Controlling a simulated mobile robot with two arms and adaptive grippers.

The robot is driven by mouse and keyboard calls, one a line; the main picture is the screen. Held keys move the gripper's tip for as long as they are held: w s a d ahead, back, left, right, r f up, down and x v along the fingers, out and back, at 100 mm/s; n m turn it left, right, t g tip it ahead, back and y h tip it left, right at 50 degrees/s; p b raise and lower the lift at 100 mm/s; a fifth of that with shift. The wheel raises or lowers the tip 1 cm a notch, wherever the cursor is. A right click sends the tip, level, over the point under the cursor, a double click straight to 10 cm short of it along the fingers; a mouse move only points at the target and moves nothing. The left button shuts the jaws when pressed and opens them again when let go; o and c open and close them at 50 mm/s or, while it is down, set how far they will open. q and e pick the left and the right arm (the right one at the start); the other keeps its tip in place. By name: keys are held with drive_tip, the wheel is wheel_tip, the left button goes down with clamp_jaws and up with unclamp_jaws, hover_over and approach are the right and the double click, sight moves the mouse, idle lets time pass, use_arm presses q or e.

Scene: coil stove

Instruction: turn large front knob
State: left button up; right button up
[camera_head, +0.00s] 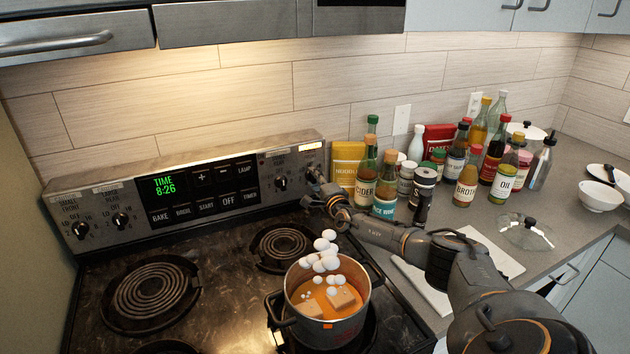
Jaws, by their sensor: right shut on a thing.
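The stove's back panel (228,228) carries black knobs at both ends. My right gripper (316,178) reaches in from the right and is shut on the far-right knob at the panel's right end. Its fingers hide most of that knob, so I cannot tell its angle. Another black knob (282,184) sits just left of the gripper, free of it. Two more knobs, (80,230) and (121,221), are at the left end. The small labels above the right knobs are too small to read surely. My left gripper is not in view.
A pot (328,318) with orange liquid, blocks and several white balls stands on the front right burner, below my right arm. The left coil burner (151,294) and rear coil burner (284,247) are bare. Several bottles, including a cider bottle (366,185), crowd the counter behind my arm.

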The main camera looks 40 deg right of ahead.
drive_tip(key=o, duration=1.2)
drive_tip(key=shift+c, duration=0.2)
drive_tip(key=shift+s, duration=0.1)
drive_tip(key=v, duration=0.7)
drive_tip(key=shift+s, duration=0.1)
drive_tip(key=shift+c, duration=0.4)
